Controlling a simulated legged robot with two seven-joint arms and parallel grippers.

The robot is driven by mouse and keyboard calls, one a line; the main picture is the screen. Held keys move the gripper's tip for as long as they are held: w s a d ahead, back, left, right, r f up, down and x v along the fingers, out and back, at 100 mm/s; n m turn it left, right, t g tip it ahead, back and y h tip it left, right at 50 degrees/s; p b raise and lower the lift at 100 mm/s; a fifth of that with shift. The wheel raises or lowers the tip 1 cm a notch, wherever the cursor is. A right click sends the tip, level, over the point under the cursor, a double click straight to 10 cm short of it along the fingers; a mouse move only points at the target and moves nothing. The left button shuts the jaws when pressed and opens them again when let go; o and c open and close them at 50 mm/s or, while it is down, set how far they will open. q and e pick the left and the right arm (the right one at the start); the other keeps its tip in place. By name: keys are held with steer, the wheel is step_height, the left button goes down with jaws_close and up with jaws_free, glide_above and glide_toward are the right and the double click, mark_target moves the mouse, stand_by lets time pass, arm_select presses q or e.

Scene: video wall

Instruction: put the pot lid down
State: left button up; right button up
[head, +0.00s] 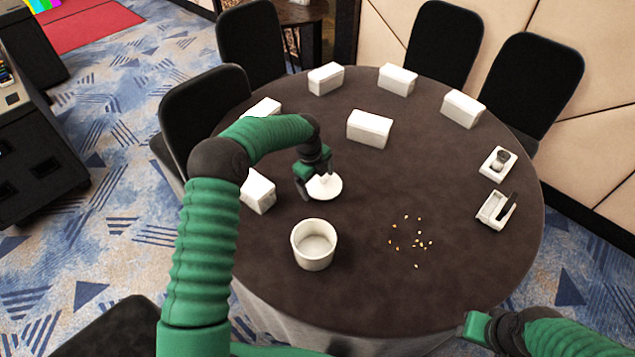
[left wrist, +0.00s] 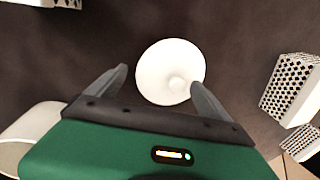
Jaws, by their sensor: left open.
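The white round pot lid (head: 328,190) appears to lie flat on the dark round table, behind the white pot (head: 313,245) and apart from it. My left gripper (head: 321,176) is just above the lid. In the left wrist view the lid (left wrist: 162,70) shows with its knob toward the right finger. The fingers (left wrist: 160,83) are spread open with a gap around the knob; contact is not visible. The pot is open at the top and looks empty; part of it also shows in the left wrist view (left wrist: 28,138). My right gripper (head: 476,326) is low at the table's front right edge; its fingers are unclear.
Several white boxes, one in the middle (head: 369,129), stand around the back and left of the table (head: 370,290). Small crumbs (head: 412,241) lie right of the pot. A white stapler-like item (head: 496,210) and a small white holder (head: 498,162) are at the right.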

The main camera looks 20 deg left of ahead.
arm_select(q)
step_height(320, 180, up, 11)
steer(key=s, duration=0.2)
steer(key=s+d+f+n, duration=0.1)
steer(key=s+d+n, duration=0.3)
steer(key=s+n, duration=0.85)
steer(key=s+d+f+n, duration=0.1)
steer(key=s+d+n, duration=0.4)
steer(key=s+n, duration=0.7)
steer(key=s+r+m+p, duration=0.2)
steer(key=r+p, duration=0.1)
steer(key=s+r+m+p, duration=0.1)
steer(key=shift+d+r+t+y+p, duration=0.1)
steer(key=shift+r+t+y+p, duration=0.2)
steer(key=shift+p, duration=0.1)
